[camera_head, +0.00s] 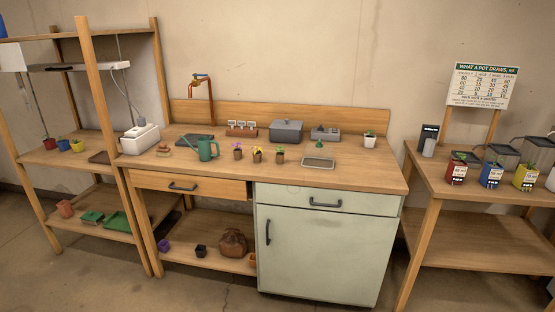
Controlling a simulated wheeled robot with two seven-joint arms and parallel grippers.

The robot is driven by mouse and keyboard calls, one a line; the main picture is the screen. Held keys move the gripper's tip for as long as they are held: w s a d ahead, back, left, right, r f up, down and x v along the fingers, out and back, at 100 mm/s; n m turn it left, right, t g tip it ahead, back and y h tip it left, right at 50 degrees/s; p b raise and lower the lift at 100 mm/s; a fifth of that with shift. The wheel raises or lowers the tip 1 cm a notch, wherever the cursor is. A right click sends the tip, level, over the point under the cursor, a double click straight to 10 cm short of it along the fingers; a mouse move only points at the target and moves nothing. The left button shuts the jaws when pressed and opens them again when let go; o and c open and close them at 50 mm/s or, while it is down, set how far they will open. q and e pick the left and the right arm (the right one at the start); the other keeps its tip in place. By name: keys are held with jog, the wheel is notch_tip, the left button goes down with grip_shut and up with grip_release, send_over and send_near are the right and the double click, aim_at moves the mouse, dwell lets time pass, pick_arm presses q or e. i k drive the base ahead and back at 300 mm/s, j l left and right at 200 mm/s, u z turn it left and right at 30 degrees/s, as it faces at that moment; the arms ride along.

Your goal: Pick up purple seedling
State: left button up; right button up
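Three small brown pots with seedlings stand in a row on the wooden bench top, right of the green watering can. The left seedling (237,151) has a pinkish-purple top. The middle seedling (257,155) has a yellow top. The right seedling (280,156) has a small top whose colour is hard to tell at this size. All three stand upright and apart. Neither of my grippers is in view.
The green watering can (206,150) stands just left of the seedlings, and a shallow grey tray (318,162) lies to their right. A grey lidded box (286,131) is behind. The bench top (350,180) in front is clear.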

aim_at(237, 151)
jog(key=i+l, duration=0.25)
jog(key=i, duration=0.3)
jog(key=i+l, duration=0.25)
jog(key=i, duration=0.25)
jog(key=u, duration=0.05)
